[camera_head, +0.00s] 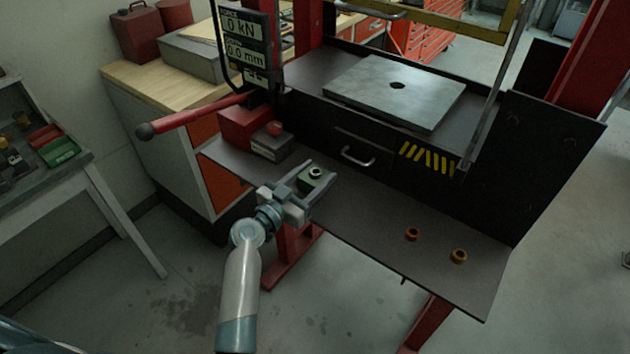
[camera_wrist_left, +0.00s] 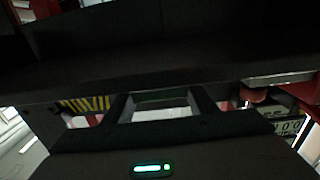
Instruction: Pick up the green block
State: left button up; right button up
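The small green block (camera_head: 317,175) has a round metal piece with a dark hole on top. It sits at the front edge of the dark shelf, between the fingers of my left gripper (camera_head: 312,187). In the left wrist view a dull green strip of the block (camera_wrist_left: 164,97) shows between the two dark fingers (camera_wrist_left: 163,106). The fingers are apart, one on each side of it. I cannot tell whether they press on it or whether it rests on the shelf. My right gripper is not in view.
Two brass-coloured rings (camera_head: 412,234) (camera_head: 459,256) lie on the right of the shelf (camera_head: 370,215). A red box (camera_head: 244,126) and a grey-and-black block (camera_head: 271,146) stand at its left. The press with a steel plate (camera_head: 390,95) rises behind. A red lever (camera_head: 190,116) sticks out left.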

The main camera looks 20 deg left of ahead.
pick_arm(q)
grip_shut()
jog(key=shift+w+r, duration=0.1)
jog(key=shift+r, duration=0.05)
jog(key=shift+r, duration=0.15)
jog(key=shift+r+b, duration=0.5)
jog(key=shift+r, duration=1.15)
jog(key=shift+s+r, duration=0.25)
jog(key=shift+r, duration=0.05)
jog(key=s+r+b, duration=0.2)
jog(key=s+r, duration=0.4)
jog(key=s, duration=0.5)
jog(key=shift+s+a+r+b, duration=0.15)
jog(key=shift+a+r+b, duration=0.15)
jog(key=shift+r, duration=0.1)
jog(key=shift+d, duration=0.1)
